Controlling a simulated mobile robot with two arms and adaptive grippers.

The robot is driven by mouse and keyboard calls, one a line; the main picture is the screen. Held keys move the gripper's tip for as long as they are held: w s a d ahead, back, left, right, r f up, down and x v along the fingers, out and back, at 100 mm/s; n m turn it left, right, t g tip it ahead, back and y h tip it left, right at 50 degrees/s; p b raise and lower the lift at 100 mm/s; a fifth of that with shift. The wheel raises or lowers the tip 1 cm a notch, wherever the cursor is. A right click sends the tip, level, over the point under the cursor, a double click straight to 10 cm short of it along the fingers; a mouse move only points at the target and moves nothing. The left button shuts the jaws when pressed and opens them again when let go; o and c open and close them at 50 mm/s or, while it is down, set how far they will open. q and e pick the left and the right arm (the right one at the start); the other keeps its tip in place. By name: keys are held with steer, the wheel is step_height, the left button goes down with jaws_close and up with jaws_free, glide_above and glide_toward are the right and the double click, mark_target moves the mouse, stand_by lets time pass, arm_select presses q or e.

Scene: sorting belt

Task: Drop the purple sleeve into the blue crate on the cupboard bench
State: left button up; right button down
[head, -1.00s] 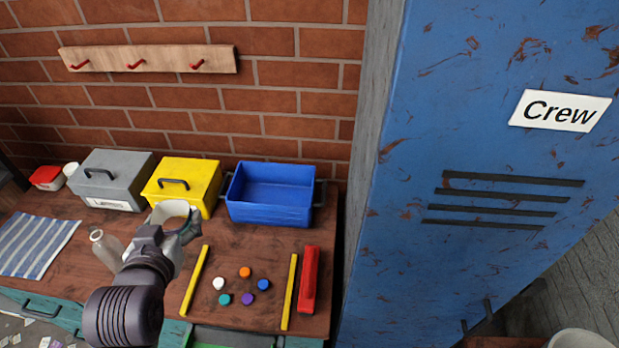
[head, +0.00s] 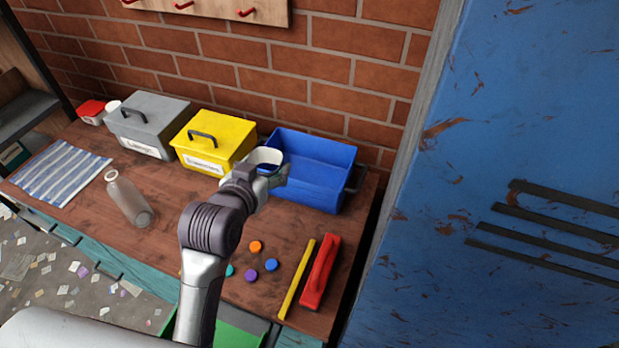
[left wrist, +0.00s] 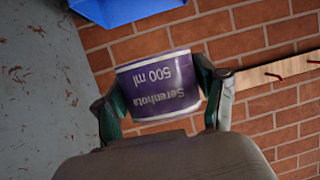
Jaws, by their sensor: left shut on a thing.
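The purple sleeve (left wrist: 158,86) is held between the two fingers of my left gripper (left wrist: 163,98) in the left wrist view. It has white lettering, with "500 ml" upside down, and pale rims. In the head view the sleeve (head: 265,157) shows mostly its pale open top, and my left gripper (head: 268,176) is partly hidden by its own wrist. The sleeve is at the front left edge of the open blue crate (head: 332,150) in the picture. The crate looks empty where its inside shows. Its edge also shows at the top of the left wrist view (left wrist: 122,8).
A yellow box (head: 210,128) and a grey box (head: 148,118) stand left of the crate. Coloured caps, a yellow strip (head: 296,280) and a red tool (head: 320,272) lie in front. A blue locker (head: 540,130) rises at right.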

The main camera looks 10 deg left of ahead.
arm_select(q)
steer(key=w+d+f+m+h+p, duration=0.1)
steer(key=w+f+h, duration=0.15)
steer(key=w, duration=0.75)
steer(key=w+d+f+m+h+p, duration=0.1)
steer(key=w+d+f+m, duration=0.15)
steer(key=w, duration=0.75)
step_height(320, 180, down, 6)
steer(key=a+b, duration=0.1)
steer(key=b, duration=0.4)
steer(key=shift+n+g+b, duration=0.4)
steer(key=shift+n, duration=0.05)
steer(key=shift+w, duration=0.1)
steer(key=o, duration=1)
steer(key=v, duration=1.2)
steer(key=shift+d, duration=0.15)
